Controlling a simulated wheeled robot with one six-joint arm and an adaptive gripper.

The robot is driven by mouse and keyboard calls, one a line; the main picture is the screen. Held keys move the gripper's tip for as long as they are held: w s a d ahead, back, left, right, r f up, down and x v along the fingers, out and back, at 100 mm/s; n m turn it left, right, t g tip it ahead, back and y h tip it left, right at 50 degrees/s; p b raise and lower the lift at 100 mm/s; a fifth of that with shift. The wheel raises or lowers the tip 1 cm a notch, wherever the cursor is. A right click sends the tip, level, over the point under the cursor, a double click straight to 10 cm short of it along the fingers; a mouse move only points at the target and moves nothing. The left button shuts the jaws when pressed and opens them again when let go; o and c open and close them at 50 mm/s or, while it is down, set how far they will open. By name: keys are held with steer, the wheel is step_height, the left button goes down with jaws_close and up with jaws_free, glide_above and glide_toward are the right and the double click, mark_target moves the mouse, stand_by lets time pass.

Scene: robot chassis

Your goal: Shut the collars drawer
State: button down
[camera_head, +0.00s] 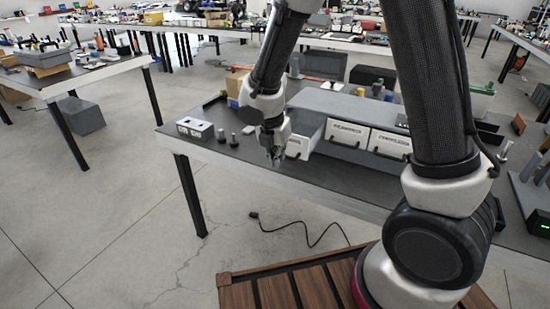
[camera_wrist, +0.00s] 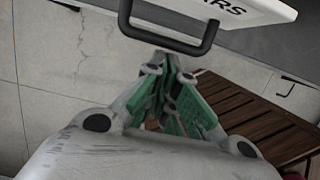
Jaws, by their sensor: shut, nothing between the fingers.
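The collars drawer (camera_head: 299,148) is the leftmost in the grey drawer cabinet and stands out from it, past the other two fronts. In the wrist view its white front (camera_wrist: 255,12) shows at the top, with the end of its label, "ARS", readable. Its black bar handle (camera_wrist: 165,43) hangs just beyond my fingertips. My gripper (camera_head: 275,162) is at the left side of this drawer front, pointing down. Its green-padded fingers (camera_wrist: 168,62) are shut and empty, close to the handle. I cannot tell whether they touch it.
Two other drawers, middle (camera_head: 347,134) and right (camera_head: 389,146), sit flush in the cabinet. A grey block with holes (camera_head: 195,129) and small dark posts (camera_head: 233,140) stand left on the workbench (camera_head: 180,140). Floor before the bench is open, with a black cable (camera_head: 300,232).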

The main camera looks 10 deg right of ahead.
mark_target(299, 132)
steer(key=shift+w+d, duration=0.1)
steer(key=w+d, duration=0.3)
steer(key=w, duration=0.1)
steer(key=w+d, duration=0.7)
steer(key=shift+w+d, duration=0.1)
steer(key=shift+w, duration=0.25)
